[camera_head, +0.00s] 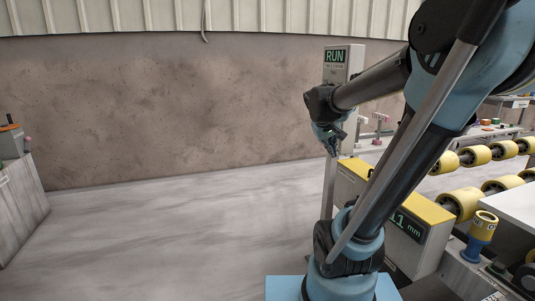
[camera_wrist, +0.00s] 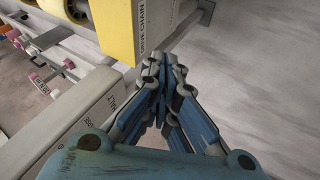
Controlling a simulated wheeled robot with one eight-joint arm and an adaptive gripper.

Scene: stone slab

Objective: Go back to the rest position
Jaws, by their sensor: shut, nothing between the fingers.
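My gripper (camera_head: 332,140) hangs at the end of my bent arm in the head view, pointing down, in front of the machine with the yellow-topped housing. In the wrist view my gripper (camera_wrist: 162,68) has its fingers together, with nothing between them. Its fingertips lie in the picture just beside the lower edge of the yellow panel (camera_wrist: 117,30); I cannot tell the distance from it.
A sign post reading RUN (camera_head: 335,58) stands behind my gripper. Yellow rollers (camera_head: 470,157) and a yellow-topped housing (camera_head: 430,208) with a display are at right. A grey cabinet (camera_head: 18,205) stands at far left. The floor (camera_head: 160,240) between is clear.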

